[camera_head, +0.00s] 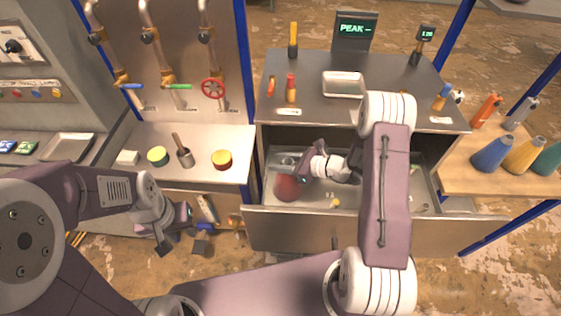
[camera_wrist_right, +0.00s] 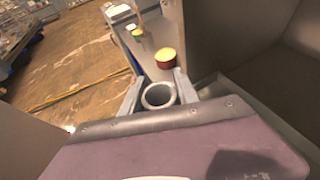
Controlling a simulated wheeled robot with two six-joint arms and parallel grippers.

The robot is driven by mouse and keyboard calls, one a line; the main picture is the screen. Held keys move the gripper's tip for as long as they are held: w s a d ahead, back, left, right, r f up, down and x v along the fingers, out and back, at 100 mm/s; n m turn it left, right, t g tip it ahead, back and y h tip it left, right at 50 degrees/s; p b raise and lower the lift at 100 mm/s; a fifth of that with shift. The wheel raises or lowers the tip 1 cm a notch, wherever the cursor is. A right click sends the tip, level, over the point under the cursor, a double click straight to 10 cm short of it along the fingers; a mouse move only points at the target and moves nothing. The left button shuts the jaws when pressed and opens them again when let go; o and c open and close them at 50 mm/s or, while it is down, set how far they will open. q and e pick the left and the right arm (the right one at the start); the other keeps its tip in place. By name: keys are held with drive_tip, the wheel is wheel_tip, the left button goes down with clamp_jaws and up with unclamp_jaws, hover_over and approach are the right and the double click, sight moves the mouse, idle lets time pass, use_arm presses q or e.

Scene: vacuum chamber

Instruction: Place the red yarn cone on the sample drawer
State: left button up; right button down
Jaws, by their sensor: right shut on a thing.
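The red yarn cone (camera_head: 288,187) is inside the open sample drawer (camera_head: 276,229), near its left end. My right gripper (camera_head: 299,170) is shut on it; whether the cone touches the drawer floor I cannot tell. In the right wrist view, the two fingers stand on either side of a grey hollow round end (camera_wrist_right: 158,96), which seems to be the cone's end. My left gripper (camera_head: 182,240) is empty and open, low in front of the left counter, apart from the drawer.
Small items lie in the drawer. The steel worktop (camera_head: 315,72) above it holds a tray (camera_head: 343,84) and tools. The left counter holds a red-and-yellow tin (camera_head: 222,160).

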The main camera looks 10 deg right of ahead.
drive_tip(key=c, duration=0.9)
unclamp_jaws()
drive_tip(key=shift+d+r, duration=0.1)
drive_tip(key=b+v, duration=0.1)
drive_tip(key=v, duration=1.1)
